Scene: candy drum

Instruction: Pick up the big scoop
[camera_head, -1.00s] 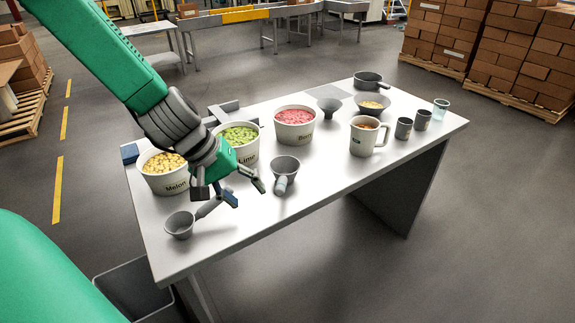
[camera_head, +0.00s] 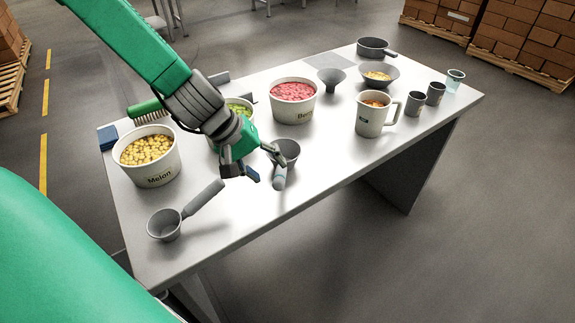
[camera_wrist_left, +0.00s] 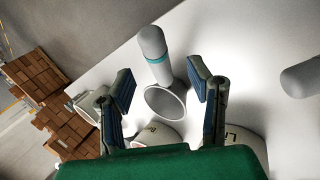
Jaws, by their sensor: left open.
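Two grey scoops lie on the white table. One scoop (camera_head: 287,151), at the table's middle front, has its handle toward the near edge; it looks slightly the larger. The other scoop (camera_head: 165,225) lies at the near left corner, its handle pointing up and right. My left gripper (camera_head: 263,165) is open just left of the middle scoop, its fingers partly in front of it. In the left wrist view, the middle scoop (camera_wrist_left: 165,101), with a teal band on its handle, shows between the spread fingers (camera_wrist_left: 160,84), with nothing gripped. My right gripper is out of view.
Tubs of yellow melon (camera_head: 150,172), green lime (camera_head: 238,103) and red berry candy (camera_head: 293,110) stand behind. A mug (camera_head: 368,120), funnel (camera_head: 331,87), bowl (camera_head: 379,83), pan (camera_head: 374,52) and cups are farther right. The front-right table surface is clear.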

